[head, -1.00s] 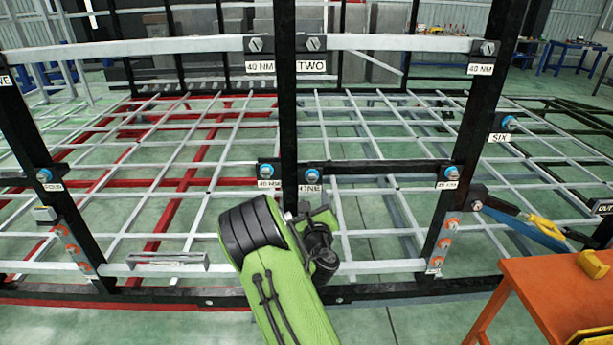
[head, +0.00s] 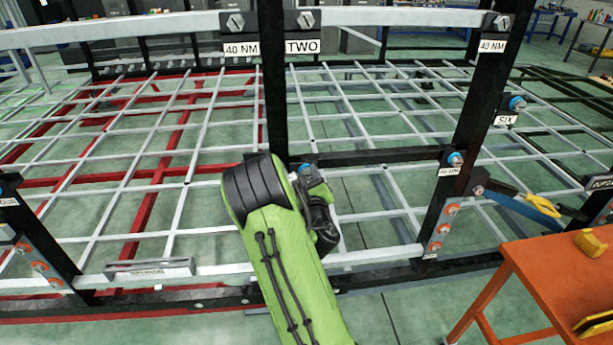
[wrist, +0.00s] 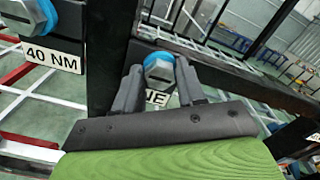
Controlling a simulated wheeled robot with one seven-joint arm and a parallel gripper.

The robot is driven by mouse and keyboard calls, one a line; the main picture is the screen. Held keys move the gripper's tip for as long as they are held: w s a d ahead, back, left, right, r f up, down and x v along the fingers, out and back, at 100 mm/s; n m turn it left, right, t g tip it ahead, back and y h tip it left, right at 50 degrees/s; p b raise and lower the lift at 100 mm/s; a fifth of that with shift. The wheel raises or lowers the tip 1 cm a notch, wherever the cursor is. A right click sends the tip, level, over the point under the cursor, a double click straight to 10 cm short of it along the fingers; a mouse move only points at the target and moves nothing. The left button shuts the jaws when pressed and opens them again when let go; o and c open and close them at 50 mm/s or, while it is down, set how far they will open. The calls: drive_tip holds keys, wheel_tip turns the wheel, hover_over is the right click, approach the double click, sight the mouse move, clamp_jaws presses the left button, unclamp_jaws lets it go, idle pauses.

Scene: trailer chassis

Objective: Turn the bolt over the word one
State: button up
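The bolt (wrist: 158,68) over the word ONE has a grey hex head and a blue collar, and sits on the black frame. Its label (wrist: 157,98) is partly covered by my left finger, so only "NE" shows. My gripper (wrist: 158,75) is open, with one dark finger on each side of the bolt head. Whether either finger touches it, I cannot tell. In the head view a little blue of this bolt (head: 305,169) shows beside my gripper (head: 314,184), and my green arm covers the label.
Another bolt with a 40 NM label (wrist: 53,55) is close at the left in the wrist view. A black upright (head: 273,80) stands beside the bolt. An orange table (head: 550,280) stands at the right front.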

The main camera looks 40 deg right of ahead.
drive_tip(key=c, duration=0.7)
drive_tip(key=shift+o, duration=0.2)
drive_tip(key=shift+m, duration=0.4)
